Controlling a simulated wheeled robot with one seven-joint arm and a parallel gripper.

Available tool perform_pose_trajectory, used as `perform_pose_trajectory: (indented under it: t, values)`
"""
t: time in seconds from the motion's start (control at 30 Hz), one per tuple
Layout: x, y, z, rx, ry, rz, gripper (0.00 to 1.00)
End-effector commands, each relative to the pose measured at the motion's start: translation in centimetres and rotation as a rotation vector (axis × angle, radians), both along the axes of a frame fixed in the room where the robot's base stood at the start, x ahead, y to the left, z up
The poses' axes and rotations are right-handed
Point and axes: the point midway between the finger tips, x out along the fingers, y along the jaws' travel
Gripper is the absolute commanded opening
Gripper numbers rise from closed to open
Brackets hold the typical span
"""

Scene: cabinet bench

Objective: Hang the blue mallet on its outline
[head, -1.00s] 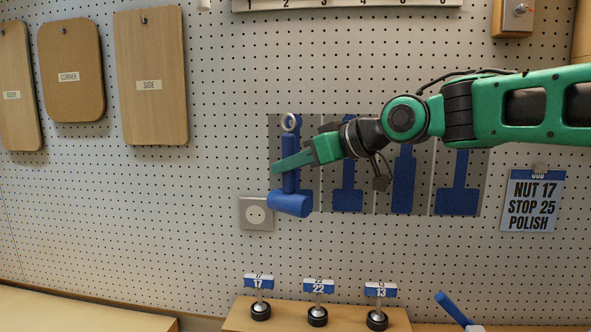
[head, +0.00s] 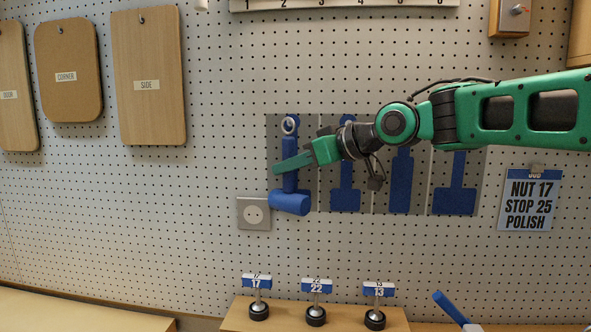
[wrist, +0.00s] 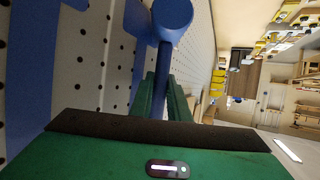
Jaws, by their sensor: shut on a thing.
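The blue mallet (head: 289,203) hangs head down in front of the leftmost panel of the outline board (head: 276,130), with a pale ring at the top of its handle. My gripper (head: 291,164) is shut on the handle, which runs upright between the fingers. In the wrist view the mallet head (wrist: 173,17) and handle show beyond the green fingers (wrist: 162,97). The mallet covers most of the outline behind it. Whether the ring sits on a hook I cannot tell. Three more blue outlines, one of them a wide-bladed shape (head: 455,190), lie to the right.
A wall socket (head: 254,213) is just left of and below the mallet head. Wooden boards (head: 149,78) hang at the left. A shelf (head: 240,318) below carries several labelled knobs. A job card (head: 529,200) hangs at the right. Another blue handle (head: 450,307) shows at lower right.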

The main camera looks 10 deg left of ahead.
Motion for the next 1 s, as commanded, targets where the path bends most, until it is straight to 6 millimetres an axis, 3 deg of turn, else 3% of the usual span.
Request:
perform_pose_trajectory:
  t: [0.43,0.47,0.53,1.0]
  values:
    - [0.23,-0.13,0.12,0.002,-0.003,-0.006,0.0]
    - [0.24,-0.13,0.12,0.002,-0.003,-0.006,0.2]
    - [0.23,-0.14,0.11,0.002,-0.003,-0.006,0.37]
    - [0.57,-0.4,-0.11,-0.001,-0.001,-0.014,0.37]
